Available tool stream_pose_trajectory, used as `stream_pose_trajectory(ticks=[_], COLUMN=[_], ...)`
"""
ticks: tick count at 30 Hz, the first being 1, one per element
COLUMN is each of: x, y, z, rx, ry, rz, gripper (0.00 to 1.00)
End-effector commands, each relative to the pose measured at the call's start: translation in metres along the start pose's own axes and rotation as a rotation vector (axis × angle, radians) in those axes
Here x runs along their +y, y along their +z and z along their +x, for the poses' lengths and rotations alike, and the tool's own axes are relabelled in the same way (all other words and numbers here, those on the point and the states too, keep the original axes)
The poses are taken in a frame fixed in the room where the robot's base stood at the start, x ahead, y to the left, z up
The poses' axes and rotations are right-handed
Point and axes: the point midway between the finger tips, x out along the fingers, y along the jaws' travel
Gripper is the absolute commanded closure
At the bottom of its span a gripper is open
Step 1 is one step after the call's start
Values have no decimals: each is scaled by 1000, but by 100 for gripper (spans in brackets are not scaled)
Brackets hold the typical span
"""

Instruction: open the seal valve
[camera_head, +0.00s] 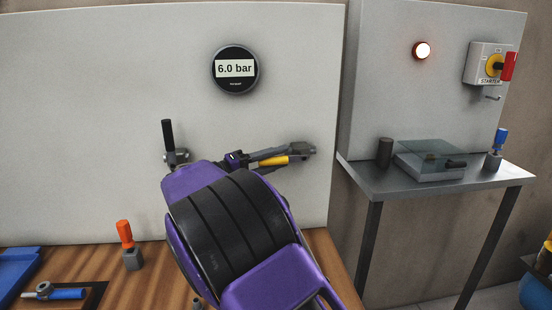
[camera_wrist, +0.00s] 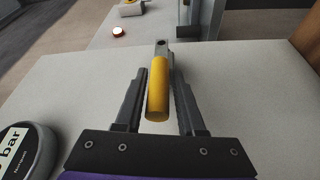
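A lever with a yellow grip (camera_head: 272,161) points left from a grey valve body (camera_head: 302,150) on the wall panel. A second wall valve with an upright black handle (camera_head: 168,136) is to its left. No label shows which is the seal valve. My gripper (camera_head: 262,158) is at the yellow lever in the head view. In the wrist view, my gripper (camera_wrist: 159,98) is open, its two fingers on either side of the yellow grip (camera_wrist: 158,95), with narrow gaps visible. My purple and black arm hides part of the panel and bench below.
A round gauge (camera_head: 235,69) above reads 6.0 bar. On the wooden bench (camera_head: 180,261) are an orange-handled tool (camera_head: 125,240) and a blue-handled one (camera_head: 62,293). A metal table (camera_head: 385,186) stands right, below a lit red lamp (camera_head: 422,50) and a starter switch (camera_head: 490,64).

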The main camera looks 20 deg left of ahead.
Motion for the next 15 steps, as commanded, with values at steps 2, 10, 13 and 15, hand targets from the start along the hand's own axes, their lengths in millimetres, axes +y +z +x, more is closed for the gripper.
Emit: stream_pose_trajectory(ticks=[2,10,13,15], x=[0,1,1,1], y=[0,0,-1,-1], z=[0,0,-4,-12], rx=[0,1,2,3], ry=[0,-1,-2,-2], rz=[1,3,3,3], gripper=[45,44,44,44])
